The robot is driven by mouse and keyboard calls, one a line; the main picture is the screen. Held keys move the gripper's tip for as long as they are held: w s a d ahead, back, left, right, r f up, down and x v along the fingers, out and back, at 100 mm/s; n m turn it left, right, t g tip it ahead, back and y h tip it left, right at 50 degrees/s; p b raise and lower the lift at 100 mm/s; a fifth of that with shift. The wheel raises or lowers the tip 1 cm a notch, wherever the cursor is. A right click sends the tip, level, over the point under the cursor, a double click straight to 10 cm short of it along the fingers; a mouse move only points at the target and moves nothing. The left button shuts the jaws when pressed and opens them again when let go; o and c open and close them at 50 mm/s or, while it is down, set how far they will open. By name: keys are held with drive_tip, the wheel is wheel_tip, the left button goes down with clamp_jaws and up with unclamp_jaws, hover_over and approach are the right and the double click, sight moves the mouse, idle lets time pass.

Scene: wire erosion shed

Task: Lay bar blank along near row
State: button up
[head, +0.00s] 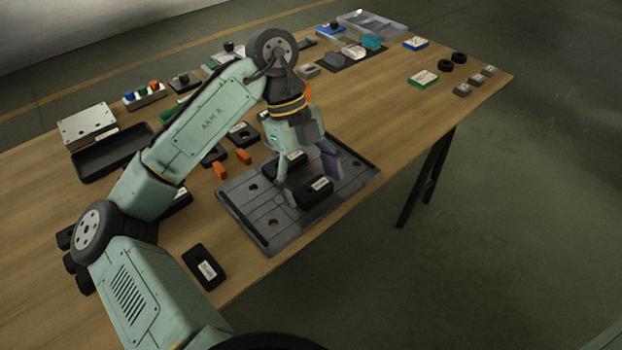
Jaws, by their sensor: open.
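My gripper (311,182) is open and points down over a grey grooved plate (250,224) at the table's near edge. The label texts are too small to read, so I cannot tell which block is the bar blank. Contact between fingers and block is not clear.
Another dark labelled block (205,267) lies left of the plate, near the table edge. Two orange pieces (244,157) stand behind the plate. A black tray (112,153) and a metal block (88,127) are at left. Bare wood (400,125) lies right of the plate.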

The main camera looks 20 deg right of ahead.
drive_tip(key=shift+r, duration=0.15)
drive_tip(key=shift+r, duration=0.35)
drive_tip(key=v, duration=1.1)
drive_tip(key=shift+r+p, duration=0.35)
drive_tip(key=shift+r, duration=0.05)
drive_tip(key=shift+w, duration=0.1)
